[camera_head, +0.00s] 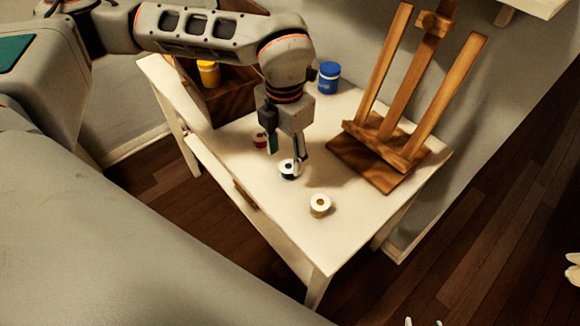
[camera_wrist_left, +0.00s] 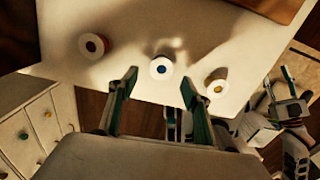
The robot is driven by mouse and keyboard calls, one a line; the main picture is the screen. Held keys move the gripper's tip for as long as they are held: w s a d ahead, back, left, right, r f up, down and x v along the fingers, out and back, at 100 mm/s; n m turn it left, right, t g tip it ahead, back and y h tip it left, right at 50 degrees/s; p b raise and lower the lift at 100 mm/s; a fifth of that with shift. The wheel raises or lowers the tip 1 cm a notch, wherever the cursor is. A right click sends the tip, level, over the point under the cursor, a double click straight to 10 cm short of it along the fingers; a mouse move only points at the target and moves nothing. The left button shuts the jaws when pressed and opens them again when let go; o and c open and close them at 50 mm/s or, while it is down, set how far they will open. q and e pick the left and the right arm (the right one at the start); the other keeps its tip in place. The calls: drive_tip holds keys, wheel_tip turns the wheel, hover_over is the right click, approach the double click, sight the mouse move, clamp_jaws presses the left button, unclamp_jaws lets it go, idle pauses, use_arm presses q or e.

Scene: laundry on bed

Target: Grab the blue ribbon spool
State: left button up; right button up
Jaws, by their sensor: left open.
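The blue ribbon spool (camera_head: 289,171), white-rimmed with a blue centre, sits on the white table. In the left wrist view, the blue spool (camera_wrist_left: 161,69) appears between the fingertips, just beyond them. My left gripper (camera_head: 286,154) points down over it with its fingers apart, open and empty. In that wrist view the left gripper (camera_wrist_left: 158,79) has a finger on each side. One finger partly covers the spool in the head view. I cannot tell whether a finger touches it.
A yellow-centred spool (camera_head: 320,205) lies nearer the table's front, and a red spool (camera_head: 260,140) lies partly hidden behind the gripper. A wooden easel (camera_head: 385,150) stands right. A blue jar (camera_head: 328,78) and a wooden box (camera_head: 232,98) with a yellow jar (camera_head: 208,74) are behind.

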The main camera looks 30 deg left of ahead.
sight(288, 166)
use_arm(q)
drive_tip(key=f, duration=0.3)
drive_tip(key=f+b, duration=0.1)
drive_tip(key=f, duration=0.1)
drive_tip(key=shift+w+d+f, duration=0.1)
drive_tip(key=shift+w+d, duration=0.05)
drive_tip(key=shift+w, duration=0.15)
drive_tip(key=c, duration=0.9)
drive_tip(key=shift+c, duration=0.2)
